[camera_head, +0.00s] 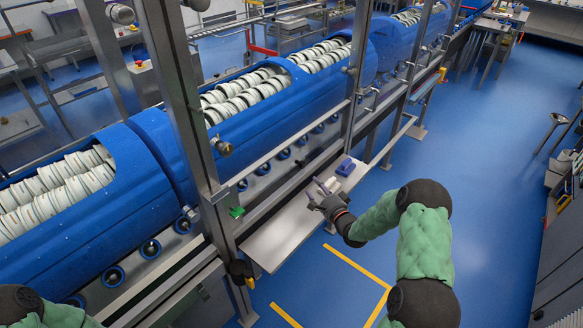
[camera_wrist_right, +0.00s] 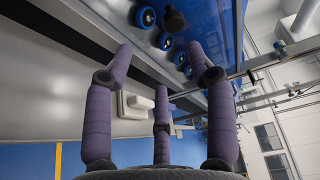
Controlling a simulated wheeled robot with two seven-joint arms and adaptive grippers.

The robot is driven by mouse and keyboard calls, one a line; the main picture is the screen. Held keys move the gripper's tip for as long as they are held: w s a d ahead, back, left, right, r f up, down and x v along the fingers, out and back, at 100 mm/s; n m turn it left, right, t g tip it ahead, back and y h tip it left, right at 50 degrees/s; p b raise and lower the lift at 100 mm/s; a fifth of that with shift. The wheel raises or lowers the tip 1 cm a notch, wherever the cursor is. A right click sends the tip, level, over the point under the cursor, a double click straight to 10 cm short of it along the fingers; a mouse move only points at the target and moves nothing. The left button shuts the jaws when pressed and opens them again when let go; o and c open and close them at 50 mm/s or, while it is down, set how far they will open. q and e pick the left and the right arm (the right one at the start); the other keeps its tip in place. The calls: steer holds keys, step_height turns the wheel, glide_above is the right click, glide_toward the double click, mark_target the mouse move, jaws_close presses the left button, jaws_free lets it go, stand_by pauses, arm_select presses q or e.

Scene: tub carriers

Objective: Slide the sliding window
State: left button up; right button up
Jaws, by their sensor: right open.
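I cannot clearly make out a separate sliding window pane. Steel posts and rails form a frame (camera_head: 178,85) in front of the blue tub carriers (camera_head: 270,95), which hold rows of white round pieces. Knobs (camera_head: 222,147) sit on the posts. My right gripper (camera_head: 318,190) is over the narrow grey shelf in front of the frame, apart from the posts. In the right wrist view its three purple fingers (camera_wrist_right: 160,72) are spread open with nothing between them. A dark round knob (camera_wrist_right: 173,18) shows beyond them. My left gripper is out of view; only part of its arm shows at lower left.
The grey shelf (camera_head: 285,232) runs along the frame, with a small blue object (camera_head: 346,167) on it. Yellow floor lines (camera_head: 357,264) mark the blue floor below. Open floor (camera_head: 490,170) lies to the right. Dark cabinets (camera_head: 560,250) stand at the right edge.

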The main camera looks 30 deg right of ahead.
mark_target(304, 166)
steer(key=shift+t, duration=0.3)
steer(key=w+b, duration=0.1)
steer(key=w, duration=0.2)
steer(key=w+r+b, duration=0.1)
steer(key=w, duration=0.7)
steer(key=shift+w+d+r+b, duration=0.1)
steer(key=shift+d+r+b, duration=0.05)
steer(key=shift+d+b, duration=0.2)
jaws_close()
